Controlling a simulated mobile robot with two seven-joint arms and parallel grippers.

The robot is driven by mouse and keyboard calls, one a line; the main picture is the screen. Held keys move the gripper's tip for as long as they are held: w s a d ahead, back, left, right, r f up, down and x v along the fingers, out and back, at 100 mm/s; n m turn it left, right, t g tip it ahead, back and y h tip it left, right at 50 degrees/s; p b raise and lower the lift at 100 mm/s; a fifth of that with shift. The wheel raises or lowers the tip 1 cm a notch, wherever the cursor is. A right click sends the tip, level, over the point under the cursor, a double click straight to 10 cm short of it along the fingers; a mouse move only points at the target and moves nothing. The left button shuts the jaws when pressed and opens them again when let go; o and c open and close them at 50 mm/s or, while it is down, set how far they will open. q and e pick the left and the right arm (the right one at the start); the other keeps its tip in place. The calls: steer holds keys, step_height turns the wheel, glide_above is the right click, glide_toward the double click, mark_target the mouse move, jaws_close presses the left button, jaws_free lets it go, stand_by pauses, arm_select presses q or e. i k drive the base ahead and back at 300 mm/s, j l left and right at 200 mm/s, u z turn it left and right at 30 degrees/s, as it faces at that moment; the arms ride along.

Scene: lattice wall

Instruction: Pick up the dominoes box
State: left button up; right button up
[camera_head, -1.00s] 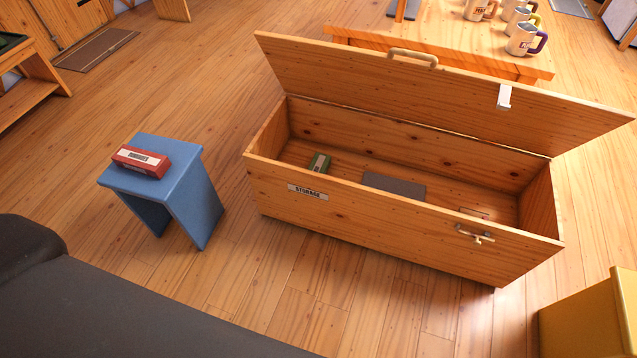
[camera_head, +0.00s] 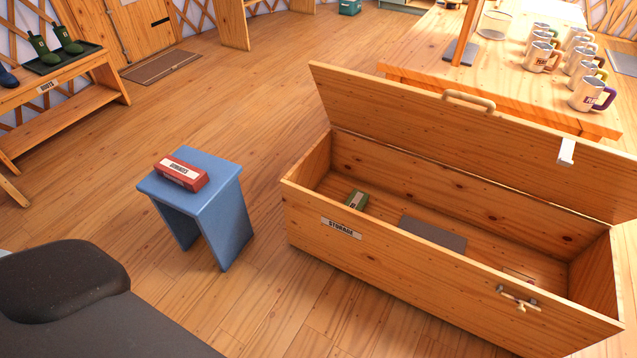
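The dominoes box (camera_head: 182,173) is a small red box with a white label that reads as dominoes. It lies flat on top of a blue stool (camera_head: 215,187), left of the middle of the head view. Nothing touches it but the stool top. Neither of my grippers shows in the view.
A boot bench (camera_head: 67,99) is at the left. A table with several mugs (camera_head: 540,57) is behind the chest. Floor between stool and bench is clear.

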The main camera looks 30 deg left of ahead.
mark_target(192, 178)
steer(key=u, duration=1.75)
steer(key=i+j+z, duration=0.3)
steer(key=j+z, duration=0.25)
steer(key=j, duration=0.2)
steer(key=i+j+z, duration=0.3)
steer(key=j, duration=0.2)
steer(key=j+z, duration=0.3)
steer(key=k+j, duration=0.05)
steer(key=j, duration=0.05)
